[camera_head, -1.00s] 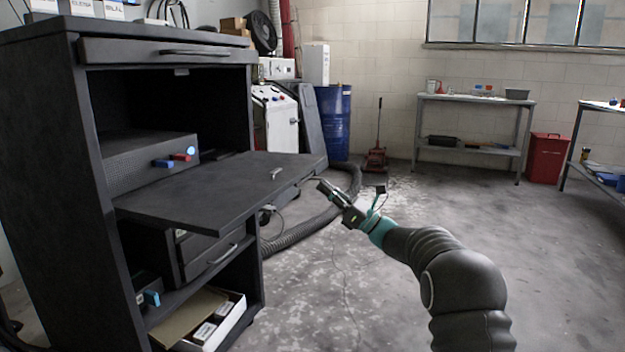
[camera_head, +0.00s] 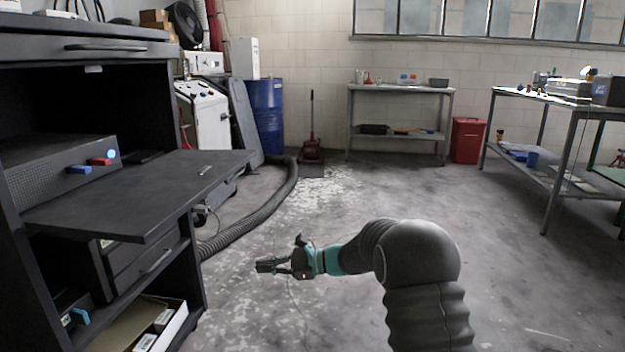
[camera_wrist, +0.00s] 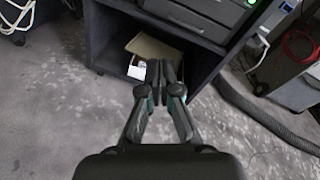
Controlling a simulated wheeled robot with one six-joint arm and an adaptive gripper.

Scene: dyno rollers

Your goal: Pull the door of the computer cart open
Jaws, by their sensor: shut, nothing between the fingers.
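The black computer cart (camera_head: 186,268) stands at the left in the head view. Its door (camera_head: 135,196) is folded down and juts out level like a shelf, with a small catch on its top near the free edge. The compartment behind it is open and shows a dark box with blue and red plugs. My gripper (camera_head: 262,266) is right of the cart, lower than the door and apart from it. In the wrist view my gripper (camera_wrist: 160,68) is shut and empty, with the cart's lower shelf (camera_wrist: 112,75) beyond the fingertips.
A white box (camera_head: 165,325) sits on the cart's bottom shelf. A thick black hose (camera_head: 262,212) lies on the floor behind my gripper. A blue barrel (camera_head: 265,115), a red jack (camera_head: 312,140) and workbenches stand farther back. The floor to the right is open.

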